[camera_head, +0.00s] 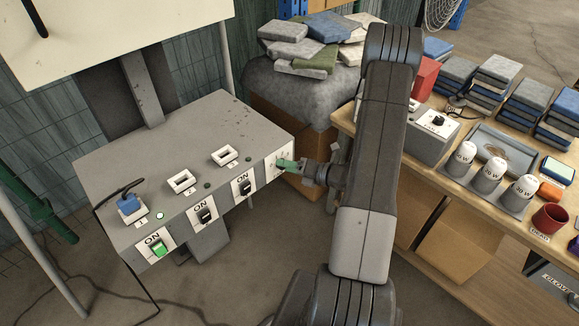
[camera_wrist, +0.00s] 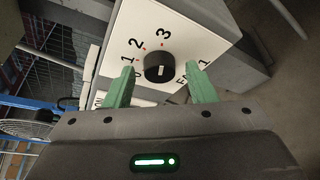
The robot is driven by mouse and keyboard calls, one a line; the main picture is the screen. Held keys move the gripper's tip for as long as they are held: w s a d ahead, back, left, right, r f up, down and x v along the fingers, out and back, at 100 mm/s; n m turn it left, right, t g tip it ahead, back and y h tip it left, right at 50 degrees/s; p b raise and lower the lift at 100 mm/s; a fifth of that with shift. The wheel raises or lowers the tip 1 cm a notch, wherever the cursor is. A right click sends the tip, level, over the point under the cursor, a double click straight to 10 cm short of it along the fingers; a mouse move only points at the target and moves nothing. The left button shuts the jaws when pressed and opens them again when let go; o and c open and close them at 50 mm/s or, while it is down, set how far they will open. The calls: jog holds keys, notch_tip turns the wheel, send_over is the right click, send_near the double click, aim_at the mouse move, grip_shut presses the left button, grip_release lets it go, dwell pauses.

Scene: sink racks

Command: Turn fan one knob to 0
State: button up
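The fan one knob (camera_wrist: 158,67) is a round black dial on a white plate (camera_wrist: 205,35) marked 0, 1, 2, 3 and FAN 1, in the wrist view. It bears a short pale mark; which number it points to I cannot tell. My gripper (camera_wrist: 160,69) is open, with one green finger on each side of the knob and gaps visible between. In the head view my gripper (camera_head: 286,164) is at the right end face of the grey control box (camera_head: 130,170); the knob is hidden there behind the fingers.
The box carries several ON switches, the leftmost green (camera_head: 159,248), and a blue plug (camera_head: 131,206) in a socket. Stacked cloths lie behind.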

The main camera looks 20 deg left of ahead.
jog(key=c, duration=0.8)
jog(key=shift+n+b, duration=0.3)
jog(key=shift+b, duration=0.05)
jog(key=shift+s+a+f+n+t+h+b, duration=0.1)
jog(key=shift+s+n+t+h+b, duration=0.3)
jog(key=shift+n+t+b, duration=3.95)
jog(key=shift+s+a+f+n+g+h+b, duration=0.1)
jog(key=shift+n+g+h+b, duration=1.2)
jog(key=shift+b, duration=6.75)
jog(key=shift+s+a+n+t+b, duration=0.1)
jog(key=shift+s+n+t+b, duration=0.15)
jog(key=shift+n+t+b, duration=4.4)
jog(key=m+g+b, duration=0.1)
jog(key=g+b, duration=0.2)
jog(key=g, duration=0.1)
jog(key=shift+m, duration=0.3)
jog(key=o, duration=1)
jog(key=shift+c, duration=0.2)
